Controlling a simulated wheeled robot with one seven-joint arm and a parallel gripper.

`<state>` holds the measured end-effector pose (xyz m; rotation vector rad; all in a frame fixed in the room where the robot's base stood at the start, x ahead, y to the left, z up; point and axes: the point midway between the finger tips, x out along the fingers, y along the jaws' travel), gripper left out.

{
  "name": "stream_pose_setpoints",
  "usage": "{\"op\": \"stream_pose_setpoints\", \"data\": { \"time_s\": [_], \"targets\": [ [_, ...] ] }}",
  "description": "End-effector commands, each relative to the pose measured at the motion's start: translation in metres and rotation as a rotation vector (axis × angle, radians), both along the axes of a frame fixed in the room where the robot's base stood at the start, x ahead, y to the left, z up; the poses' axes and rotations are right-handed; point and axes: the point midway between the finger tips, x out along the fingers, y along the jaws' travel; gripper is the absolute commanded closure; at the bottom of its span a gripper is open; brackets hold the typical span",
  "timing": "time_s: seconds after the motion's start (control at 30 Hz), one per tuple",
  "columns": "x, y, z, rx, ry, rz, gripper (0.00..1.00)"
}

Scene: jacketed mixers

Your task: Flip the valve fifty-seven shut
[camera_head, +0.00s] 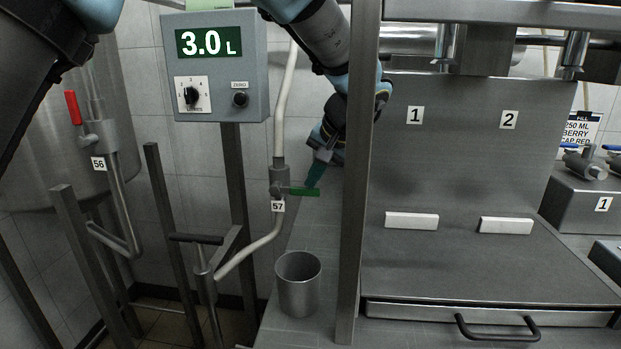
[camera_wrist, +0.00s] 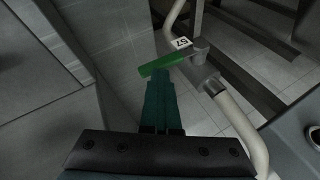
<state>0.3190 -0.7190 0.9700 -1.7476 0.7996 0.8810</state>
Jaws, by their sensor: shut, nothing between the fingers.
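Valve fifty-seven (camera_head: 279,186) sits on a pale vertical pipe, with a white "57" tag just below it. Its green handle (camera_head: 303,191) points right, roughly level and across the pipe. In the wrist view the green handle (camera_wrist: 160,65) lies just beyond my fingertips, with the valve body (camera_wrist: 200,75) to its right. My gripper (camera_head: 312,181) has its green fingers shut and empty, reaching down from the upper right to the handle's outer end. The fingertips (camera_wrist: 158,80) are at or very near the handle; I cannot tell whether they touch.
A grey post (camera_head: 360,180) stands close right of my gripper. A display box (camera_head: 214,65) reading 3.0 L is at upper left. Valve fifty-six (camera_head: 100,135) has a red upright handle (camera_head: 73,107). A metal cup (camera_head: 298,284) stands below. A steel panel (camera_head: 470,150) fills the right.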

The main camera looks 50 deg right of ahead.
Motion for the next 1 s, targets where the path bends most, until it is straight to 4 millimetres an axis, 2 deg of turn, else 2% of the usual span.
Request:
{"op": "stream_pose_setpoints", "data": {
  "time_s": [0.03, 0.2, 0.73, 0.87, 1.0],
  "targets": [
    [-0.003, -0.001, -0.007, 0.004, 0.004, -0.003, 1.0],
    [-0.004, -0.001, -0.011, 0.005, 0.006, -0.004, 1.0],
    [-0.007, 0.0, -0.015, 0.01, 0.012, -0.006, 1.0],
    [-0.008, -0.001, -0.006, 0.008, 0.012, -0.006, 1.0],
    [-0.006, -0.001, 0.02, 0.0, 0.008, -0.005, 1.0]
  ]
}}
